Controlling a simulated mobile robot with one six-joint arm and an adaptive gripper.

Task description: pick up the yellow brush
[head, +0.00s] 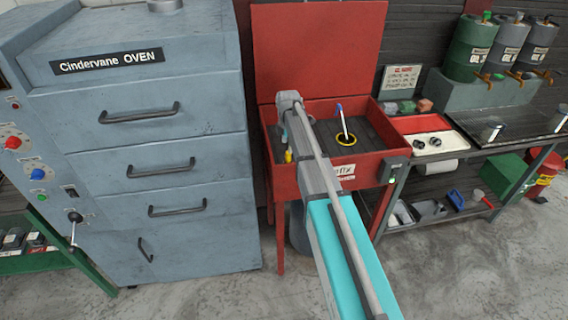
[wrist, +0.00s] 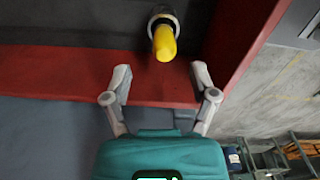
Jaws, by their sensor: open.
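The yellow brush shows in the wrist view as a rounded yellow end (wrist: 164,43) in a dark round metal ring or cup at the top centre. In the head view a small yellow piece (head: 288,156) shows at the left inside of the red basin, just left of my arm. My gripper (wrist: 161,84) is open and empty. In the wrist view its two fingers stand apart below the yellow end, which lies beyond the gap between them and is not touched. In the head view my gripper is mostly hidden by my arm.
The red basin (head: 372,172) has a raised lid (head: 318,50) behind it. A blue-and-white tool (head: 342,122) stands in a yellow-rimmed hole to the right. The grey oven (head: 150,230) is close on the left. A bench with a red-rimmed tray (head: 447,151) is on the right.

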